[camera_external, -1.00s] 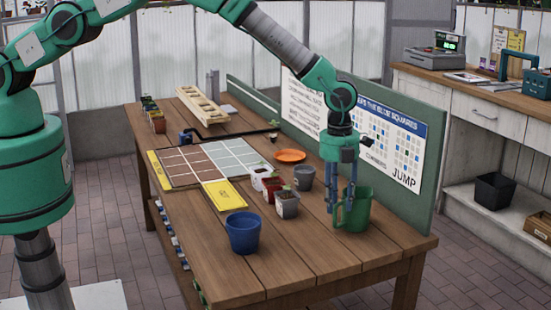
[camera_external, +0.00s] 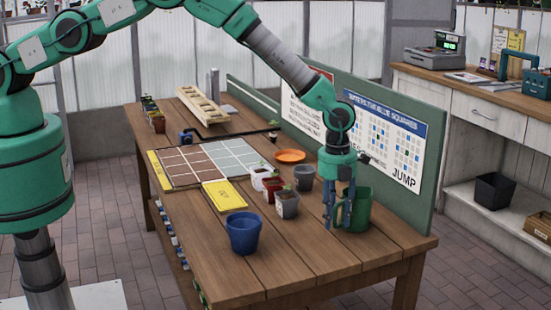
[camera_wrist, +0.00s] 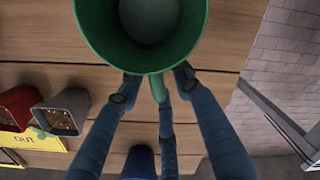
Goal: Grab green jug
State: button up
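The green jug (camera_external: 361,210) stands upright near the right end of the wooden table. In the wrist view, its round open rim (camera_wrist: 108,48) fills the top middle, and its handle (camera_wrist: 157,88) points down toward my fingers. My gripper (camera_external: 338,222) points down at the jug's left side. In the wrist view, my gripper (camera_wrist: 157,82) has its two outer fingers spread on either side of the handle, with gaps showing. A third finger lies below, close to the handle. Whether any finger touches the jug cannot be told.
A blue pot (camera_external: 243,233) stands at the table's front edge. Small plant pots (camera_external: 287,204), a grey pot (camera_external: 304,177) and an orange plate (camera_external: 290,156) stand left of my gripper. A green board (camera_external: 432,180) rises behind the jug. Bare table (camera_external: 330,262) lies in front.

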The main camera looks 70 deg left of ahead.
jog(key=shift+f, duration=0.15)
dwell(0.4)
grip_shut()
